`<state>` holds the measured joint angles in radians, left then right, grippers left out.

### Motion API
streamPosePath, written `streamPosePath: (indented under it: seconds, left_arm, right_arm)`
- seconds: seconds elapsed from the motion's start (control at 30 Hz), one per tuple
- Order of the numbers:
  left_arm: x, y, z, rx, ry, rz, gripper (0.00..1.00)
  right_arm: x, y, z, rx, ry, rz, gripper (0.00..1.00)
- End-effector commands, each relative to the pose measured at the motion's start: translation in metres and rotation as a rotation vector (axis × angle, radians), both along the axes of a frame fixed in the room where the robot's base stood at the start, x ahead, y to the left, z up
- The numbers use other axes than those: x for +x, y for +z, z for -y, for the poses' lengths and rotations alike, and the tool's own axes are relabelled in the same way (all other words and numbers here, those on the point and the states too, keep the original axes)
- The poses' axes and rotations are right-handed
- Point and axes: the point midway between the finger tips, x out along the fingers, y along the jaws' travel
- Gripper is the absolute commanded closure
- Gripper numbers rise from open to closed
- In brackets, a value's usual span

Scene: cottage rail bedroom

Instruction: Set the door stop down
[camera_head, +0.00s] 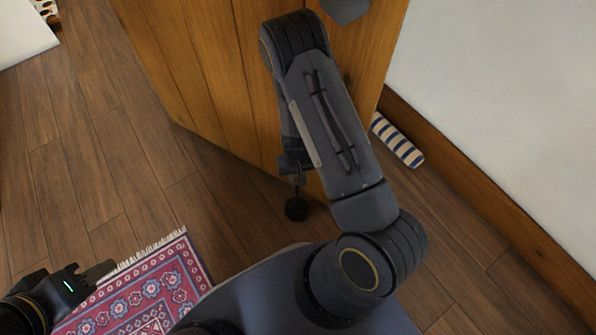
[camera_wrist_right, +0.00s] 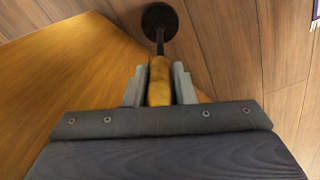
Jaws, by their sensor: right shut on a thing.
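The door stop has a yellow-brown wooden grip (camera_wrist_right: 159,80), a thin dark rod and a round black foot (camera_wrist_right: 160,20). In the head view its black foot (camera_head: 297,208) shows low beside the bottom edge of the wooden door (camera_head: 215,85). My right gripper (camera_wrist_right: 158,88) is shut on the wooden grip, with one finger on each side. In the head view this gripper (camera_head: 294,168) is partly hidden by my arm. I cannot tell whether the foot touches the floor. My left gripper (camera_head: 98,272) is at the lower left, away from the door stop; its jaw opening is unclear.
A blue-and-white striped roll (camera_head: 398,141) lies on the floor along the white wall, right of the door. A fringed red patterned rug (camera_head: 150,290) lies at the lower left. Bare wooden floor (camera_head: 80,170) is clear left of the door.

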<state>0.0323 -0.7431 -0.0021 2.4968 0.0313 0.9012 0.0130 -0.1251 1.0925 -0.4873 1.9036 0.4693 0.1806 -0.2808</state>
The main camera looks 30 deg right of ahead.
Motion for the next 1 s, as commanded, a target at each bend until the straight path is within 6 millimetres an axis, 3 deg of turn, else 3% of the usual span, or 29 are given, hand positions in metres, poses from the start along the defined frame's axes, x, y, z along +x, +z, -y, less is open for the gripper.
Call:
streamPosePath:
  seconds: [0.4, 0.43, 0.57, 0.87, 1.0]
  left_arm:
    - [0.0, -0.005, 0.0, 0.0, 0.0, 0.0, 0.64]
    - [0.0, -0.005, 0.0, 0.0, 0.0, 0.0, 0.64]
    - [0.0, -0.004, 0.0, 0.0, 0.0, 0.0, 0.64]
    - [0.0, -0.003, 0.0, 0.0, 0.0, 0.0, 0.64]
    - [0.0, 0.005, 0.0, 0.0, 0.0, 0.0, 0.64]
  right_arm:
    - [0.001, -0.006, -0.001, -0.001, 0.0, 0.006, 1.0]
    - [0.001, -0.006, -0.001, -0.001, 0.0, 0.003, 0.73]
    - [0.001, -0.005, -0.001, -0.001, 0.0, 0.003, 0.56]
    - [0.001, -0.004, -0.001, -0.001, 0.0, 0.003, 0.55]
    - [0.002, 0.011, -0.001, -0.001, 0.001, 0.006, 0.55]
